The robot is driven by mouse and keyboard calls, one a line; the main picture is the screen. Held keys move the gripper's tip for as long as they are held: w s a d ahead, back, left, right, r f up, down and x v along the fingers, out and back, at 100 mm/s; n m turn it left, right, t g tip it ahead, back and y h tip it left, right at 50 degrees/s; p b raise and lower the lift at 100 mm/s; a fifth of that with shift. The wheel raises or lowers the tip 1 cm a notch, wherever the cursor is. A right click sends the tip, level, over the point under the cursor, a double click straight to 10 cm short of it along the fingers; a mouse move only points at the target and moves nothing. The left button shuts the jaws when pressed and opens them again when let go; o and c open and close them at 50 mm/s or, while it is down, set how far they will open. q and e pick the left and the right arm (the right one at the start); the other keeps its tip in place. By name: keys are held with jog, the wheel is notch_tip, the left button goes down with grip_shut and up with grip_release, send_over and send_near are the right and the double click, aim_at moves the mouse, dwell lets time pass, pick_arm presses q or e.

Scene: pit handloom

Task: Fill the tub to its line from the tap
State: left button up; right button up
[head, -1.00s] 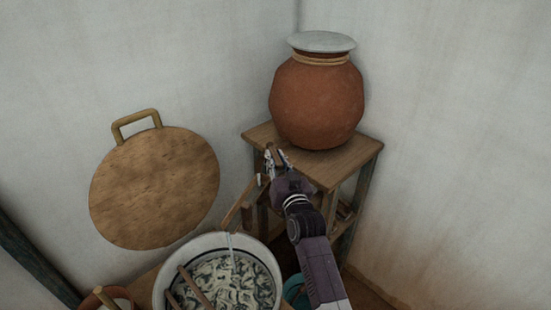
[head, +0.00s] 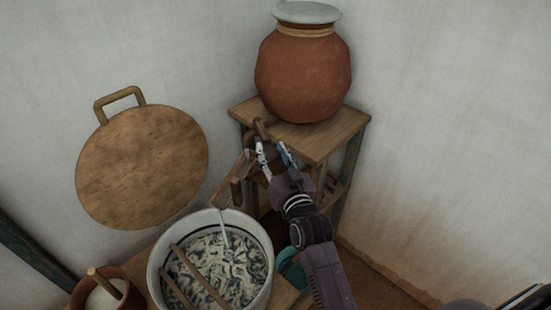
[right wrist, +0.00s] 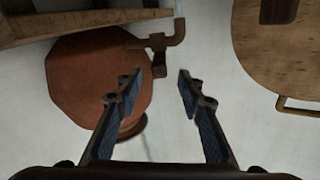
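The white tub (head: 182,222) stands low in the head view, with a dark line inside its rim. It holds pale-and-dark swirled contents; I cannot tell the exact level against the line. A thin pale streak, seemingly water, comes down into it from a narrow wooden channel (head: 230,194). The brown tap (head: 262,129) is at the front of the clay pot (head: 303,80); it also shows in the right wrist view (right wrist: 158,45). My right gripper (head: 274,150) is open, its fingertips near the tap, with a gap between them. My left gripper is not in view.
The pot, with a pale lid (head: 308,12), stands on a wooden stand (head: 325,138) in the corner. Two sticks (head: 203,277) lie across the tub. A small brown pot (head: 128,296) and a teal vessel (head: 291,268) flank it. A round board (head: 140,165) is by the wall.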

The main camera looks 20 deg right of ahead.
aim_at(262, 131)
jog(key=s, duration=0.3)
jog(key=shift+s, duration=0.15)
jog(key=shift+c, duration=0.9)
jog(key=d+m, duration=0.1)
jog(key=d, duration=0.1)
jog(key=d+f+m+y+b, duration=0.1)
jog(key=d+m, duration=0.3)
jog(key=shift+s+d+f+g, duration=0.15)
jog(key=shift+s+f+g, duration=0.05)
jog(key=shift+s+g, duration=0.1)
grip_shut()
jog(key=d+r+m+y+b, duration=0.1)
jog(key=d+r+m+y, duration=0.2)
jog(key=m, duration=0.3)
jog(key=w+a+f+p, duration=0.1)
jog(key=w+a+p, duration=0.2)
jog(key=w+a, duration=0.2)
jog(key=shift+x, duration=1.8)
